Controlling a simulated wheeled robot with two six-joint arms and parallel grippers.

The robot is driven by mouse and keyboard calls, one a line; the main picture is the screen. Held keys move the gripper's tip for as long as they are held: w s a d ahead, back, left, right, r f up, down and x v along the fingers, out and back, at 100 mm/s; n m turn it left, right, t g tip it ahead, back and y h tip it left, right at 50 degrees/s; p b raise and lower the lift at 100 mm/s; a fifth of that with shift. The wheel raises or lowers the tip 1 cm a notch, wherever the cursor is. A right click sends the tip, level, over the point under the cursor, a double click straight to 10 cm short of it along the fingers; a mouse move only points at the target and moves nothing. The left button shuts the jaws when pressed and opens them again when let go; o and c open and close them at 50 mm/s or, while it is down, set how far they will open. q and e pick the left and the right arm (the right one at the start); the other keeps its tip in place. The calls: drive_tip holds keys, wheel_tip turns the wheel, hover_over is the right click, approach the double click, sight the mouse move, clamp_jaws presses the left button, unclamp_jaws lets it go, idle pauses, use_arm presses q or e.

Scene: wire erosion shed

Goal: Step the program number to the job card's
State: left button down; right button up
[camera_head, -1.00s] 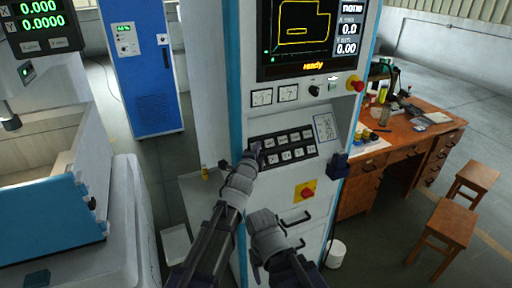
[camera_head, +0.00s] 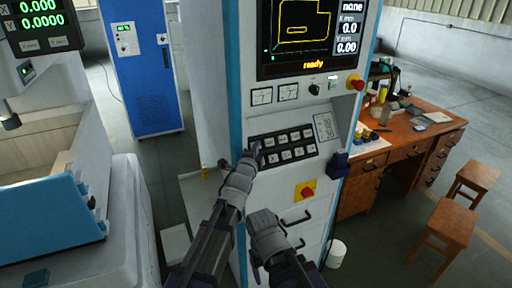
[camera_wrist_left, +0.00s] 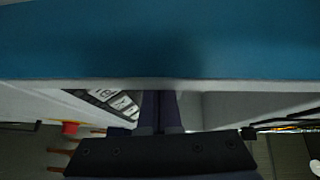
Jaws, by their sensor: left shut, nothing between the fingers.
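The control cabinet's keypad (camera_head: 284,146) is a dark panel with two rows of pale keys on the sloped console. My left gripper (camera_head: 256,151) is shut and empty, its tips at the keypad's left end; I cannot tell whether they touch a key. In the left wrist view the shut fingers (camera_wrist_left: 160,108) are beside part of the keypad (camera_wrist_left: 112,101). A white card (camera_head: 325,127) with small unreadable text is right of the keypad. The screen (camera_head: 296,35) shows a yellow outline, "none", zero readings and "ready". My right gripper (camera_head: 257,268) is low before the cabinet, its fingers unclear.
A red knob (camera_head: 355,83) is right below the screen, and a red switch on yellow (camera_head: 306,190) is below the keypad. Two drawer-like handles are lower. A wooden desk (camera_head: 400,150) and stools stand right. A blue cabinet (camera_head: 148,75) stands behind left.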

use_arm(q)
drive_tip(key=shift+w+a+f, duration=0.15)
drive_tip(key=shift+w+f, duration=0.15)
drive_tip(key=shift+w, duration=0.05)
idle(0.7)
drive_tip(key=shift+s+r, duration=0.1)
drive_tip(key=shift+r, duration=0.05)
drive_tip(key=shift+s+d+r+p, duration=0.3)
drive_tip(key=shift+s+r, duration=0.1)
drive_tip(key=shift+s, duration=0.15)
drive_tip(key=shift+w+f, duration=0.1)
idle(0.5)
drive_tip(key=shift+w+a+f+b, duration=0.15)
drive_tip(key=shift+w+f+b, duration=0.05)
drive_tip(key=shift+w+b, duration=0.1)
drive_tip(key=shift+w+a+f, duration=0.1)
drive_tip(key=shift+w+f, duration=0.05)
drive_tip(key=shift+w, duration=0.05)
idle(1.1)
drive_tip(key=shift+s+d+r+p, duration=0.2)
drive_tip(key=shift+s+r+p, duration=0.1)
drive_tip(key=shift+s+r, duration=0.25)
drive_tip(key=shift+f, duration=0.15)
